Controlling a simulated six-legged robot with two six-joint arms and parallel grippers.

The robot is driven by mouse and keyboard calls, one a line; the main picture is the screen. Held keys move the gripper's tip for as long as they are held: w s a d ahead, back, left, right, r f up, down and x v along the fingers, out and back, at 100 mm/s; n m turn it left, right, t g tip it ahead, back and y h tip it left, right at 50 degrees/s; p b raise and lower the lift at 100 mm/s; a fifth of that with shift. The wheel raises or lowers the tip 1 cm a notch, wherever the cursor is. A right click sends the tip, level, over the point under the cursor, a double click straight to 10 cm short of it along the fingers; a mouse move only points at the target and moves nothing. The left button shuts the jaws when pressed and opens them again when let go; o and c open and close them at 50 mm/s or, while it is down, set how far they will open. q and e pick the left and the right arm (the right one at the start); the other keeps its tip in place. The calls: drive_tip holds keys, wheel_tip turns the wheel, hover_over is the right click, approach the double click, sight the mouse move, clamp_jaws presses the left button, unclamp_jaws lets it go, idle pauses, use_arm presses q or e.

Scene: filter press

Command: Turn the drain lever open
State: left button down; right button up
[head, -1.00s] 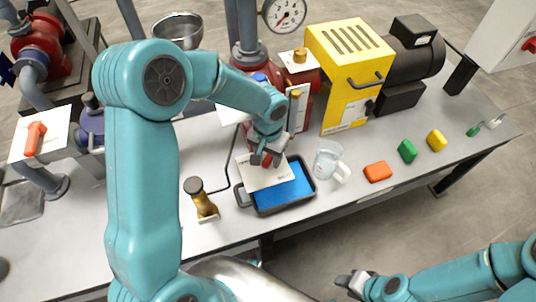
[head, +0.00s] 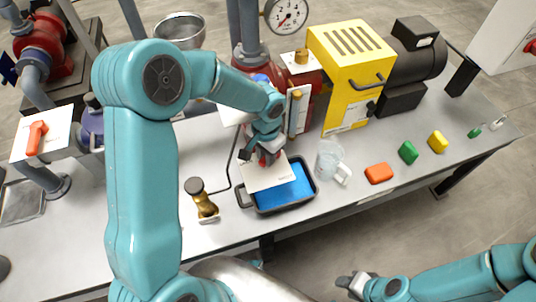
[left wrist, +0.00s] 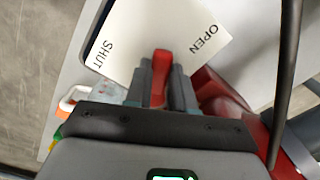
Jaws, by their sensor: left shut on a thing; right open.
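The red drain lever (left wrist: 160,77) stands between the two fingers of my left gripper (left wrist: 161,85) in the left wrist view. The gripper is shut on it. Behind it is a white plate (left wrist: 150,35) with SHUT at its left and OPEN at its right; the lever's end shows between the two words. In the head view my left gripper (head: 262,152) is over the upper part of the plate (head: 266,176), and hides most of the lever. My right gripper (head: 350,284) is open and empty at the bottom, off the bench.
A black tray (head: 240,196) with a blue inside lies below the plate. A clear jug (head: 329,160) stands right of it, a brass-and-black stamp-like tool (head: 204,200) left of it. A yellow housing (head: 350,65) stands behind. Orange, green and yellow blocks lie at right.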

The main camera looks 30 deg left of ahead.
use_arm(q)
drive_tip(key=m, duration=0.2)
drive_tip(key=a+m, duration=0.1)
drive_tip(key=w+m+p, duration=0.1)
drive_tip(key=m, duration=0.1)
drive_tip(key=shift+a+r+m, duration=0.1)
drive_tip(key=shift+a+m, duration=0.2)
drive_tip(key=shift+a, duration=0.05)
drive_tip(key=shift+w, duration=0.1)
drive_tip(key=c, duration=1)
unclamp_jaws()
drive_tip(key=shift+o, duration=0.2)
